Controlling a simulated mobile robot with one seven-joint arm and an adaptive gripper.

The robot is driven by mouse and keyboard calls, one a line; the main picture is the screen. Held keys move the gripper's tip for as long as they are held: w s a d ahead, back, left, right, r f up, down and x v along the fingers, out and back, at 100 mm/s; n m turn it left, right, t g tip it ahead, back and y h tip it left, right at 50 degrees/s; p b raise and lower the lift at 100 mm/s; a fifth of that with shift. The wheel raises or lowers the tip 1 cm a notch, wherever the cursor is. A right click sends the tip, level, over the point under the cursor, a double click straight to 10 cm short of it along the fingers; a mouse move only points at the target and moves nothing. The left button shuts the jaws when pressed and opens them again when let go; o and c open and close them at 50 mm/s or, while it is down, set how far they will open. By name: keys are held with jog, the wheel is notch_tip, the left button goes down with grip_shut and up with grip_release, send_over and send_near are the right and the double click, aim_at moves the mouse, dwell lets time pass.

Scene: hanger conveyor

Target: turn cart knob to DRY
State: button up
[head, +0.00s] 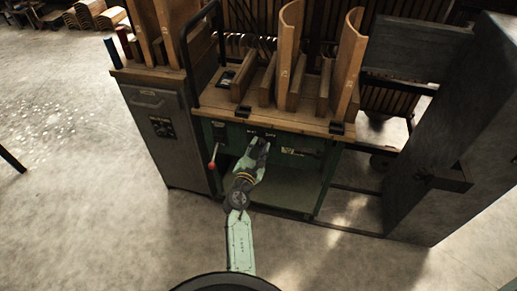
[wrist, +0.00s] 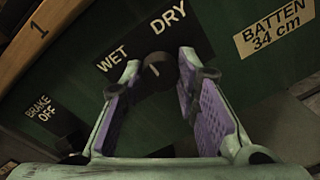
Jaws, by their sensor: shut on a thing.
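The cart (head: 318,190) is a green cabinet with a wooden top and a dark green front panel. Its dark round knob (wrist: 157,72) sits below the WET label (wrist: 113,59) and the DRY label (wrist: 167,19) in the wrist view. A small pale mark shows on the knob's face; I cannot tell for sure which word it points at. My gripper (head: 259,147) is at the panel, its two fingers on either side of the knob, shut on it. In the head view the gripper hides the knob. The wrist view also shows my gripper (wrist: 161,63), with purple inner pads.
A lever with a red ball end (head: 212,165) sticks out left of my gripper. A BRAKE OFF label (wrist: 41,109) and a BATTEN 34 cm label (wrist: 272,27) are on the panel. A grey cabinet (head: 165,135) stands left; a large grey panel (head: 445,150) stands right. Floor in front is open.

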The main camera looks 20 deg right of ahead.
jog(key=m+b, duration=0.1)
jog(key=m, duration=0.3)
jog(key=shift+f+b, duration=0.15)
jog(key=shift+b, duration=0.2)
jog(key=shift+m+y+b, duration=0.3)
jog(key=shift+m+b, duration=0.55)
jog(key=shift+m, duration=1.25)
jog(key=o, duration=1.2)
jog(key=shift+c, duration=0.2)
jog(key=v, duration=0.7)
jog(key=shift+s, duration=0.3)
